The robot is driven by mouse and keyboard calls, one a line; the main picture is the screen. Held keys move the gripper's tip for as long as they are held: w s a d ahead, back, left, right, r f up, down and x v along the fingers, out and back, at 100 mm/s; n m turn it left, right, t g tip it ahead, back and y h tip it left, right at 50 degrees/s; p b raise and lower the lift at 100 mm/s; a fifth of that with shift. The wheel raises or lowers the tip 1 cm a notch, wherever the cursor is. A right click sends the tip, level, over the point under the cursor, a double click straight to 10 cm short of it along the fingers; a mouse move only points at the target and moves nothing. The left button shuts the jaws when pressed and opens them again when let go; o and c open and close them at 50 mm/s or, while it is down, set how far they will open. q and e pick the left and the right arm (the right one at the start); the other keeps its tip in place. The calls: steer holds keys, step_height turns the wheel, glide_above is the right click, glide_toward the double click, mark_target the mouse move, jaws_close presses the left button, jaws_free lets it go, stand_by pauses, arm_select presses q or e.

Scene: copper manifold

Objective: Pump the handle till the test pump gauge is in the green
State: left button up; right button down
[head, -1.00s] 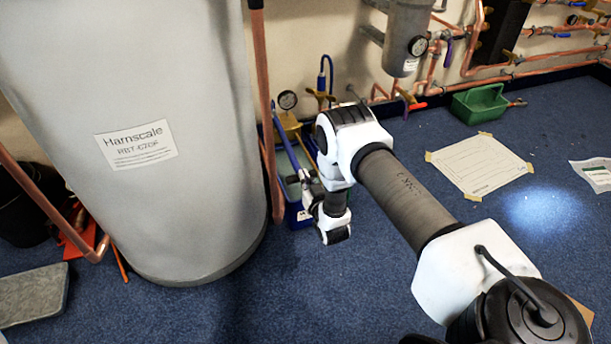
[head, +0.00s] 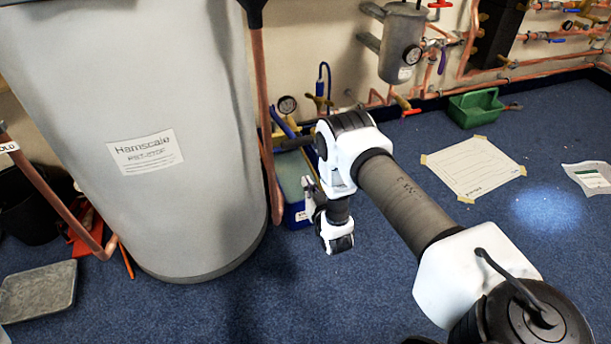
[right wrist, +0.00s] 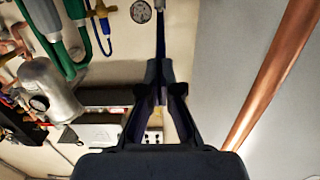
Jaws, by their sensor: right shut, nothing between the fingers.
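The test pump (head: 290,190) is a blue-sided box on the floor beside the grey tank, partly behind my right arm. Its round gauge (head: 287,104) stands above it, and also shows at the top of the right wrist view (right wrist: 140,12). The needle is too small to read. A blue handle (head: 282,122) slants up over the pump, with a dark bar (head: 297,143) at its near end. In the right wrist view, my right gripper (right wrist: 158,72) is shut and empty, its fingertips in line with the blue handle (right wrist: 160,38). Contact cannot be told. My left gripper is out of view.
The grey tank (head: 190,220) and a copper pipe (head: 262,100) stand close left of the pump. A grey cylinder (head: 403,40) hangs on the wall. A green tray (head: 475,108) and a taped sheet (head: 472,167) lie right. The floor in front is clear.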

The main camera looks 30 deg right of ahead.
steer(key=p+v, duration=0.1)
steer(key=v, duration=0.5)
steer(key=shift+f+p, duration=0.4)
steer(key=shift+s, duration=0.1)
stand_by(1.1)
step_height(320, 180, down, 4)
steer(key=s+g, duration=0.2)
steer(key=w+r, duration=0.3)
steer(key=r, duration=0.5)
steer(key=w+d+r+p, duration=0.1)
steer(key=w+r, duration=0.3)
steer(key=r, duration=0.5)
steer(key=w+d+r+p, duration=0.1)
steer(key=w+r, duration=0.2)
steer(key=r, duration=0.6)
steer(key=shift+w+y, duration=0.25)
steer(key=shift+y, duration=0.05)
steer(key=shift+w+f, duration=0.1)
steer(key=shift+f, duration=0.05)
